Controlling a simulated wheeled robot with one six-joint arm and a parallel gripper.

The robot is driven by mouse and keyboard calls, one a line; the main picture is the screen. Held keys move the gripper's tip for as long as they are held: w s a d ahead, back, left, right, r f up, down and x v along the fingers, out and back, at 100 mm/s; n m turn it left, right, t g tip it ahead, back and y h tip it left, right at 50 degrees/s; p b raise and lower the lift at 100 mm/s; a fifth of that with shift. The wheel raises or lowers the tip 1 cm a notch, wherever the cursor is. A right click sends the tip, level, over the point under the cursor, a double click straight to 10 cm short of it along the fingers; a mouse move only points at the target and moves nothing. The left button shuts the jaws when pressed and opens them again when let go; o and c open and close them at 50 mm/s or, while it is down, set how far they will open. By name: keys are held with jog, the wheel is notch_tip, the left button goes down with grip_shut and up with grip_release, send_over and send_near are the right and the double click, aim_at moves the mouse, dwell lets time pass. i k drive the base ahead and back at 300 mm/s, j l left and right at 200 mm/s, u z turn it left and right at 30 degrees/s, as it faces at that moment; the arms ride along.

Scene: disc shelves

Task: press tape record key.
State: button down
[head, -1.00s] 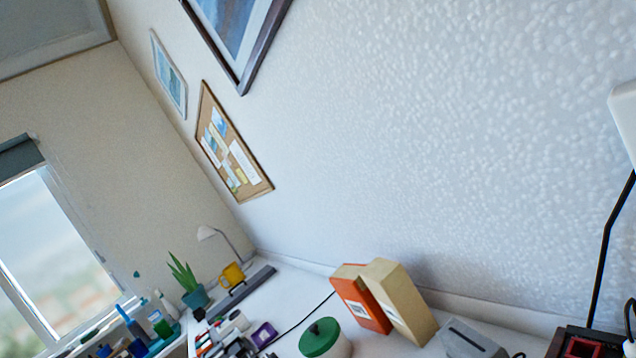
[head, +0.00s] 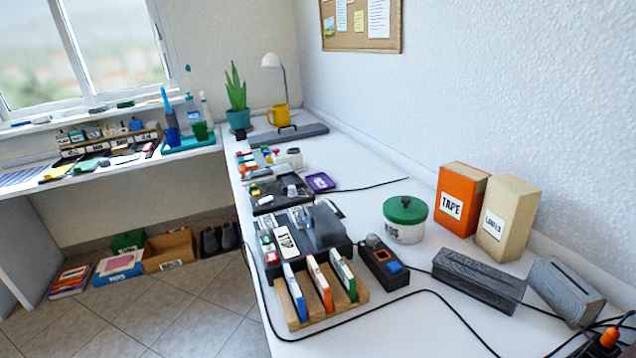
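No key marked as tape record can be read in the head view. A dark device (head: 327,228) on the white desk has a white key lettered STOP (head: 285,241) and small red and green parts at its left side. Another dark device (head: 268,205) stands behind it. A small black box (head: 372,248) with a blue and an orange button is to the right of the first device. An orange box lettered TAPE (head: 452,206) stands upright near the wall. My gripper is not in view.
A wooden rack (head: 353,299) with blue, orange and green cases stands in front of the dark device. A black cable crosses the front of the desk (head: 400,325). A green-lidded jar (head: 404,220), a tan box (head: 508,220) and grey blocks (head: 478,280) occupy the right side.

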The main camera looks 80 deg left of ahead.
aim_at(272, 257)
jog(key=u, duration=1.2)
jog(key=k+u, duration=0.3)
jog(key=k+j+u, duration=0.2)
jog(key=k+u, duration=0.15)
jog(key=k, duration=0.15)
jog(key=k+j, duration=0.1)
jog(key=k, duration=0.25)
